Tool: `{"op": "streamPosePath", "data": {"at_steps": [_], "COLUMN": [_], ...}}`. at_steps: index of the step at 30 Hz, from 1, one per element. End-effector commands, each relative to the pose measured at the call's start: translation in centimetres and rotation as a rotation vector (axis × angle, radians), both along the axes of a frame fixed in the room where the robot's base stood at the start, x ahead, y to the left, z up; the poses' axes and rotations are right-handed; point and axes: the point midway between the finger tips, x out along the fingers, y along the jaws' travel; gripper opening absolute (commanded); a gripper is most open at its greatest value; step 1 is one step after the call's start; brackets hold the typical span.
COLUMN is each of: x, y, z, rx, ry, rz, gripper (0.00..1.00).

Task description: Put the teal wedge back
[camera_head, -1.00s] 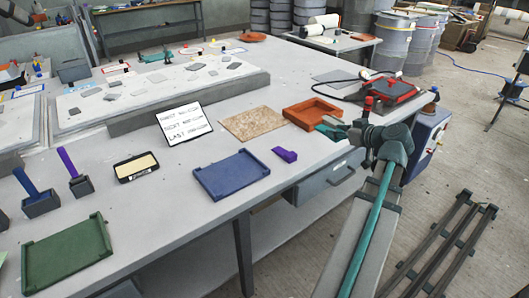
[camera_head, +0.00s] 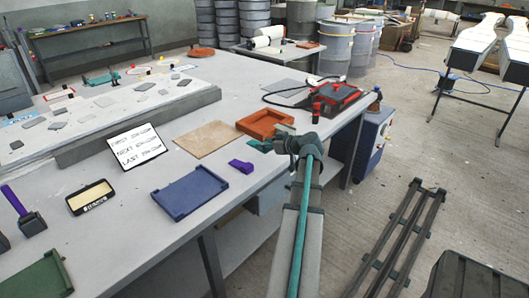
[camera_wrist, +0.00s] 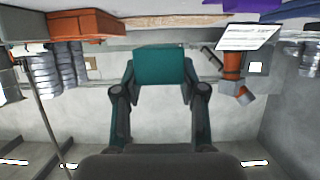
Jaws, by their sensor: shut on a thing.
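The teal wedge (camera_wrist: 160,66) is between the fingers of my gripper (camera_wrist: 160,88) in the wrist view, and the fingers are shut on it. In the head view the teal wedge (camera_head: 260,146) shows as a small patch by my gripper (camera_head: 272,143), partly hidden by it. It is at the near side of the orange tray (camera_head: 248,128), close to the table's front edge. I cannot tell whether it touches the table. A purple wedge (camera_head: 241,166) lies to its left on the table.
A blue tray (camera_head: 190,195), a green tray (camera_head: 32,278), a brown board (camera_head: 208,139) and a printed sign (camera_head: 137,147) are on the table (camera_head: 125,215). A red-and-black device (camera_head: 335,97) with a cable stands behind right. A dark rack (camera_head: 395,235) is on the floor at right.

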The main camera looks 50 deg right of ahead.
Motion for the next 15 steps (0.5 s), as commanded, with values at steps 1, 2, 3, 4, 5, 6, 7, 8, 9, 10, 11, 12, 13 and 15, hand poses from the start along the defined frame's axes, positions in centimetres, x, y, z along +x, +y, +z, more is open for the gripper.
{"op": "streamPosePath", "data": {"at_steps": [1, 2, 3, 4, 5, 6, 7, 8, 9, 10, 11, 12, 13, 15], "x": [0.5, 0.6, 0.8, 0.9, 1.0, 1.0, 1.1, 1.1, 1.2, 1.3, 1.4, 1.7, 1.8, 1.6], "y": [-0.5, -0.7, -0.9, -1.0, -1.0, -1.1, -1.1, -1.2, -1.3, -1.4, -1.5, -1.7, -1.8, -1.6], "z": [-0.6, -0.9, -1.2, -1.4, -1.6, -1.7, -1.8, -1.9, -2.0, -2.2, -2.4, -2.8, -3.1, -3.8], "rx": [0.002, 0.001, 0.000, 0.000, 0.000, 0.000, 0.000, 0.000, 0.000, 0.000, 0.000, 0.001, 0.001, 0.002], "ry": [0.001, 0.001, 0.001, 0.001, 0.000, 0.000, 0.000, -0.001, -0.001, -0.001, 0.000, 0.000, 0.000, 0.001], "rz": [0.000, 0.001, 0.001, 0.001, 0.000, 0.000, 0.000, 0.000, 0.000, 0.000, 0.000, 0.000, 0.001, 0.000], "gripper": [0.06, 0.06, 0.06, 0.06, 0.06, 0.06, 0.06, 0.06, 0.06, 0.06, 0.06, 0.06, 0.06, 0.06]}}
